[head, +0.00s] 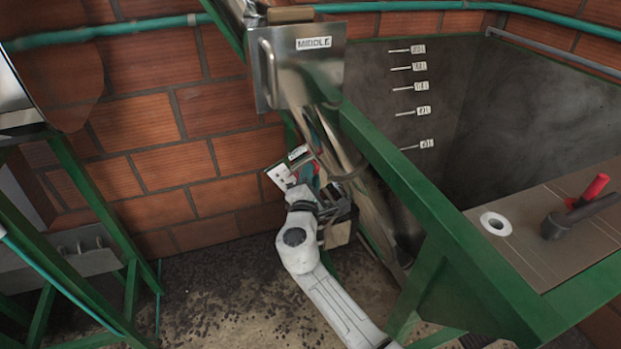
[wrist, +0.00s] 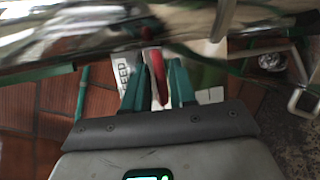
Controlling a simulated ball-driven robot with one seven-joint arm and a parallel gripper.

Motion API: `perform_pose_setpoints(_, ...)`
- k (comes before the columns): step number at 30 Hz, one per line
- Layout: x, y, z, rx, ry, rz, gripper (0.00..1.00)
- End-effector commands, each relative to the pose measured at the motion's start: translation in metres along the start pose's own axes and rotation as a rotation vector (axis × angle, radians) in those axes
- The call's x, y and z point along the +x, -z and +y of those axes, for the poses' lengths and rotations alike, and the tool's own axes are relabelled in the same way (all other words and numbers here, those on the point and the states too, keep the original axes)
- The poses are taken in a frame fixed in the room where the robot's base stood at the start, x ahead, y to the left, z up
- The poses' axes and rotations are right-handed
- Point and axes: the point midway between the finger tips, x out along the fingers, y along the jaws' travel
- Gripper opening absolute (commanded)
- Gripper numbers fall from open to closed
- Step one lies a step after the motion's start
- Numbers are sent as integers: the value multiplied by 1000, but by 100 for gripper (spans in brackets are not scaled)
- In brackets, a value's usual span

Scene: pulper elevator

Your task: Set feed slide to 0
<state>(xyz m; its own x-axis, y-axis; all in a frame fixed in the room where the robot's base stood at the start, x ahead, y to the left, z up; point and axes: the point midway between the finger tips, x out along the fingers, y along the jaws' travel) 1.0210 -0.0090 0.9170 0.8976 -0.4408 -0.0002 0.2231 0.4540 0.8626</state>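A red handle (wrist: 155,75) shows in the wrist view between the two teal fingers of my gripper (wrist: 159,70). The fingers stand apart on either side of it, with a narrow gap beside the handle; I see no firm contact. A white plate with the letters FEED (wrist: 125,77) lies just left of the fingers, partly hidden by them.
A metal box marked MIDDLE (head: 312,43) with a handle hangs above my gripper. Green frame beams (head: 430,215) run close on the right, beside a grey tank with several level tags. A brown panel (head: 550,225) carries a red-handled valve. Brick wall stands behind.

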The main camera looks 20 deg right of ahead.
Motion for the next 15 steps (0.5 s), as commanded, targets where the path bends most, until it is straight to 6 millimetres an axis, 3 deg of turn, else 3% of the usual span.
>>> perform_pose_setpoints(7, 0, 0, 0, 0, 0, 0, 1)
perform_pose_setpoints(15, 0, 0, 0, 0, 1, 0, 0)
